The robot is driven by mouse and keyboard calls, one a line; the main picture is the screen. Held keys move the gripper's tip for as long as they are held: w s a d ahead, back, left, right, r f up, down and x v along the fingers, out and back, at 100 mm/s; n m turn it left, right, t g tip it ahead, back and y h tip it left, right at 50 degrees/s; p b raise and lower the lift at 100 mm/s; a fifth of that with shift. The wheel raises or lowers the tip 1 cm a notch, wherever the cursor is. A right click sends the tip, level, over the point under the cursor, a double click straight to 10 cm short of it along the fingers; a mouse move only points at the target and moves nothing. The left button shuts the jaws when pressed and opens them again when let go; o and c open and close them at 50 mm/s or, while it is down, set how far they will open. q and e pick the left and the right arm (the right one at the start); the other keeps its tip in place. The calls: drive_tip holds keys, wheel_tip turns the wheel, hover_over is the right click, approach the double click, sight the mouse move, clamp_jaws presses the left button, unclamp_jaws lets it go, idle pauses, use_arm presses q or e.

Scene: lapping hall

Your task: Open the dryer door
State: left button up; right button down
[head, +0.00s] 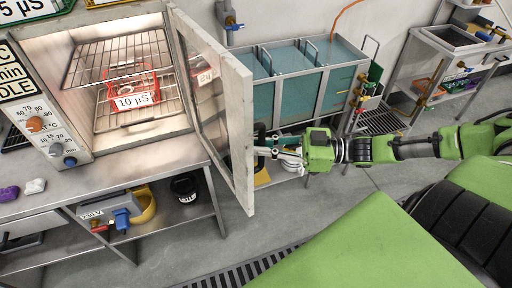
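The dryer (98,20) stands on a bench at the left, its lit chamber facing me. Its door (241,120), a pale frame with a glass pane, stands wide open, swung out to the right of the chamber. My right gripper (264,146) is at the outer face of the door, at a dark handle (261,131) near its free edge. The fingertips overlap the handle in the picture; whether they are closed on it is too small to tell. My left gripper is not in view.
A red basket (134,92) labelled 10 µS sits on a wire rack inside the dryer. A teal tank (308,85) stands behind my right gripper, with a cart (440,45) further right. Floor in front of the door is open.

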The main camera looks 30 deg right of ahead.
drive_tip(key=c, duration=2.1)
unclamp_jaws()
drive_tip(key=v, duration=1.2)
drive_tip(key=shift+s, duration=0.1)
drive_tip(key=shift+f, duration=0.1)
